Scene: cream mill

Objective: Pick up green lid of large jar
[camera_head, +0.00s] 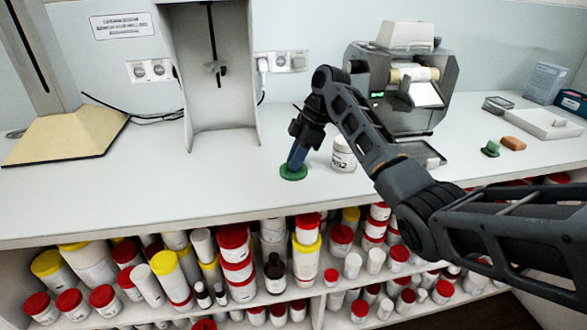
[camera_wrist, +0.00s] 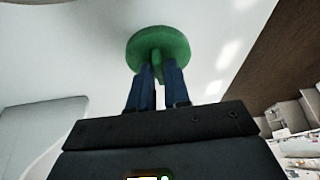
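The green lid (camera_head: 293,172) is a round disc low over or on the white counter, left of a white jar (camera_head: 343,160). I cannot tell whether it touches the counter. My gripper (camera_head: 296,161) points down at it from above. In the wrist view the lid (camera_wrist: 158,43) is ahead of my gripper (camera_wrist: 158,72), and its narrow knob fills the gap between the two blue fingers. The fingers look closed on the knob.
A grey mill machine (camera_head: 400,90) stands behind my arm. A small green object (camera_head: 491,148), an orange block (camera_head: 513,143) and a white tray (camera_head: 541,123) are at the right. Shelves below hold many jars.

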